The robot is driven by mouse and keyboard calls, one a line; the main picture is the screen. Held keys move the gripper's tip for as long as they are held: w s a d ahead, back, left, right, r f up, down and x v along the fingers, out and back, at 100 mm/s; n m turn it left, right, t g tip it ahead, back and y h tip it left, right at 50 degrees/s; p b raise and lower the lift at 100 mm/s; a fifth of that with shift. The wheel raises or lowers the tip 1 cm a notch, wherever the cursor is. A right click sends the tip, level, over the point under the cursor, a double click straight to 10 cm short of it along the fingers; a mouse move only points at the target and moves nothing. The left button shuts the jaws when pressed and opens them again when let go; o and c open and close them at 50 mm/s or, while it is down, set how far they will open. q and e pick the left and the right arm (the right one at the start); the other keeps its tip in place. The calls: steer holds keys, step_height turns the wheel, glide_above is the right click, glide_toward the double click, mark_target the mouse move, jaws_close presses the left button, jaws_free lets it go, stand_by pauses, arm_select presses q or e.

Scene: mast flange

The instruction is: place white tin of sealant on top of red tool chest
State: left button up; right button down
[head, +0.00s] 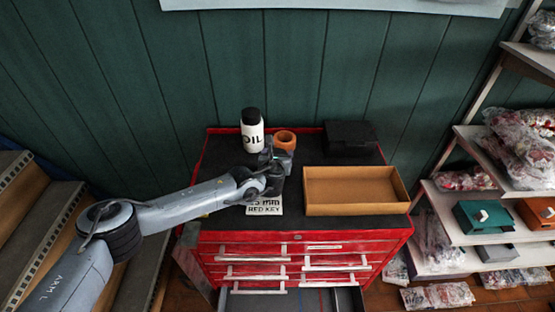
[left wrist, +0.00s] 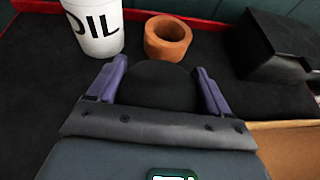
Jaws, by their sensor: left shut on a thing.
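My left gripper (head: 270,157) is over the black top of the red tool chest (head: 240,246), in front of an orange ring. In the left wrist view, its purple fingers (left wrist: 160,88) are closed on either side of a dark rounded thing (left wrist: 158,84). Only the dark top of this thing shows; I cannot tell whether it is the sealant tin or whether it touches the chest. A white bottle marked OIL (head: 252,136) with a black cap stands upright behind the gripper, to the left. No tin marked as sealant is readable. My right gripper is not in view.
The orange ring (head: 285,140) stands at the back of the chest top. A black box (head: 350,139) is at back right, an open tan tray (head: 356,209) at front right. A lettered card (head: 264,209) lies near the front edge. The left part of the top is clear.

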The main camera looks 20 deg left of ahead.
arm_select(q)
steer(key=shift+f, duration=1.05)
steer(key=shift+f, duration=0.1)
steer(key=o, duration=1.2)
steer(key=shift+c, duration=0.2)
steer(key=v, duration=1.2)
steer(key=shift+p, duration=0.3)
